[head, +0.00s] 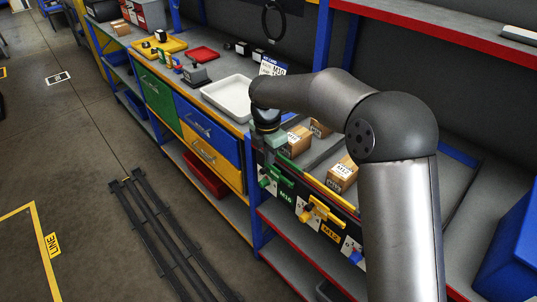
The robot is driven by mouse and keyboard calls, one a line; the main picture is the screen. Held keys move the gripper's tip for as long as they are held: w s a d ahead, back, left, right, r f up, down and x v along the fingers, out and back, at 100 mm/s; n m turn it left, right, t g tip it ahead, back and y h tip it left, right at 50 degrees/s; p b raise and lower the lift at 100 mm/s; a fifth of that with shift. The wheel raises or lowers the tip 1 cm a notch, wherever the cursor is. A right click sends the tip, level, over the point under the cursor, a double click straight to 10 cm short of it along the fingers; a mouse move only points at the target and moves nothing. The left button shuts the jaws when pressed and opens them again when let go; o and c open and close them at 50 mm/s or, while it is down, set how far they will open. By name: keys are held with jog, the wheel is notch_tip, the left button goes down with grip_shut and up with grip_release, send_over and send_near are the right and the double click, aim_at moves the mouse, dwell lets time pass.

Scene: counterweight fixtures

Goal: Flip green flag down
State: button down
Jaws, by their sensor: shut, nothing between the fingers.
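The green fixture (283,184), marked M16, is on the dark front panel of the right-hand shelf unit. A green handle-like part (266,179) shows at its left; I cannot tell clearly whether this is the flag or which way it points. My gripper (267,156) is just above this green part, pointing down, shut and empty. Its fingertips are small and dark here, and I cannot tell whether they touch the fixture.
A yellow fixture (316,212), marked M12, and a blue one (353,252) follow to the right on the panel. Cardboard boxes (342,175) stand behind it. A white tray (229,97) lies on the counter to the left. The floor in front is mostly open, with dark rails (165,235).

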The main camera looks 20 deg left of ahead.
jog(key=w+a+r+p, duration=0.2)
jog(key=w+a+r, duration=0.2)
jog(key=a+r, duration=0.3)
jog(key=shift+a, duration=1.2)
